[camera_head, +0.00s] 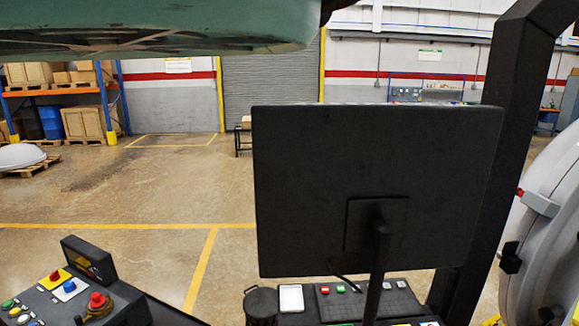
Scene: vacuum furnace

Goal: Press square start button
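A dark control box (125,300) stands at the bottom left. It carries a blue button (69,286) on a white square plate, a red button (54,275) on a yellow plate, a red mushroom knob (97,300) and several small round buttons at the left edge. A second dark panel (330,308) lies below the monitor, with small green (340,289) and red (325,290) buttons in a row, partly hidden by the monitor stand. I cannot tell which button is the square start button. My gripper is not in view.
The back of a black monitor (330,180) fills the centre right. A dark post (490,130) rises behind it, with a pale rounded vessel (545,230) at the right edge. A green slab (150,35) hangs across the top left. The floor at left is open; shelves stand far behind.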

